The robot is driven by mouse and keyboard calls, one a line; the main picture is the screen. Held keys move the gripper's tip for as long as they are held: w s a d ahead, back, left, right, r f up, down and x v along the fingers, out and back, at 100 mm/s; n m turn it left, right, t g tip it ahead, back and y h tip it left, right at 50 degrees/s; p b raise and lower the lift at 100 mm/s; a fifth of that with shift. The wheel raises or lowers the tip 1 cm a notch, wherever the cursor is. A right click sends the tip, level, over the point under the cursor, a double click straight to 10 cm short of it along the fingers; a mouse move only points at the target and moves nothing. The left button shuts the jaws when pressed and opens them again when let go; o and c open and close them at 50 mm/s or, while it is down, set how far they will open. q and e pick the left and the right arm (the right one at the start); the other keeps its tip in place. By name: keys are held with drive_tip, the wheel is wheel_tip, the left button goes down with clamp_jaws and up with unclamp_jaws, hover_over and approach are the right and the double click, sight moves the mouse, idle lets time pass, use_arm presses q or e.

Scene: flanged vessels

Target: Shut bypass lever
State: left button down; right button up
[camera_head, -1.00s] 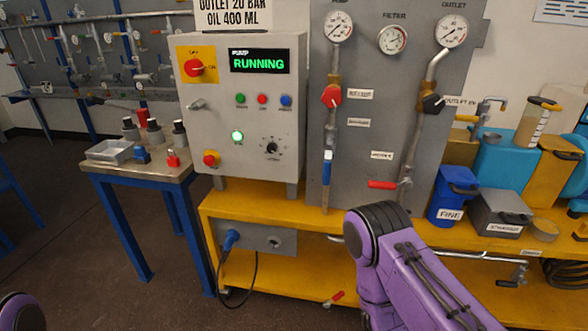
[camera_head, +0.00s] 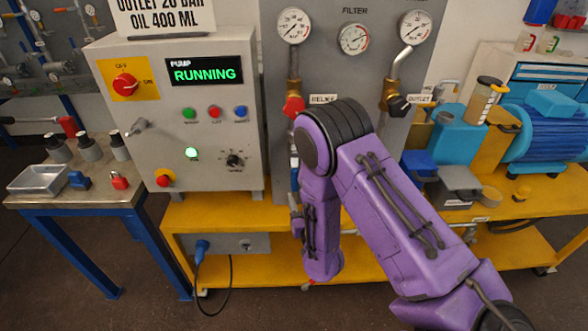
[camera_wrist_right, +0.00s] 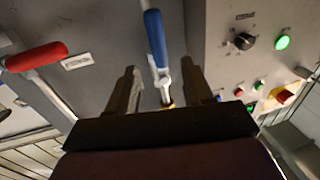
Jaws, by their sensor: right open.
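A lever with a blue grip (camera_head: 294,178) hangs down along the left pipe of the grey panel, partly hidden by my right arm. In the right wrist view the blue lever (camera_wrist_right: 156,38) shows between the two fingers of my open right gripper (camera_wrist_right: 159,66); I cannot tell whether they touch it. A red lever (camera_wrist_right: 36,57) shows at the left there, clear of the fingers. I cannot read which label says bypass. In the head view my right gripper (camera_head: 297,222) is small and low beside the forearm. My left gripper is not in view.
The control box (camera_head: 180,110) with a green RUNNING display stands close left of the levers. The yellow bench (camera_head: 205,213) runs below. Blue and grey containers (camera_head: 459,185) stand to the right.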

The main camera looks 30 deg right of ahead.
sight(296, 181)
drive_tip(key=p+x, duration=0.2)
drive_tip(key=x, duration=0.7)
drive_tip(key=shift+d+f, duration=0.15)
drive_tip(key=shift+f, duration=0.05)
drive_tip(key=shift+w, duration=0.25)
drive_tip(key=shift+s, duration=0.1)
clamp_jaws()
